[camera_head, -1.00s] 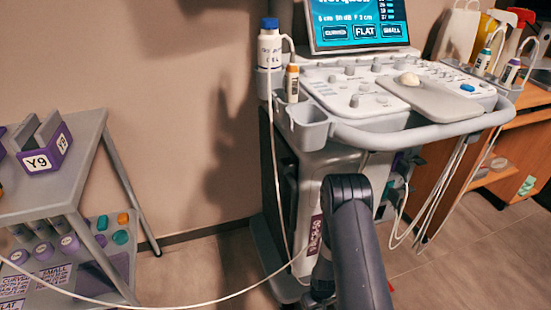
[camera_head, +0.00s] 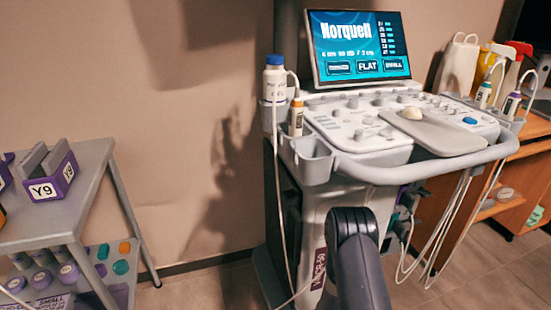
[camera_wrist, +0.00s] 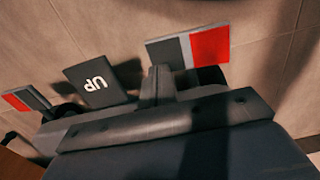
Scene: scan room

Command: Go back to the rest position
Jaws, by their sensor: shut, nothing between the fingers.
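My gripper (camera_wrist: 157,85) shows in the wrist view as two short grey fingers close together, with nothing seen between them. They stand out from a dark bar, above the floor. In the head view, my dark arm link (camera_head: 358,262) rises at the bottom centre, in front of the ultrasound cart (camera_head: 385,170). The gripper itself is out of sight in that view.
A grey trolley (camera_head: 85,205) with a purple Y9 holder (camera_head: 50,178) stands left. A wooden desk (camera_head: 527,150) stands right. Some floor is clear between trolley and cart.

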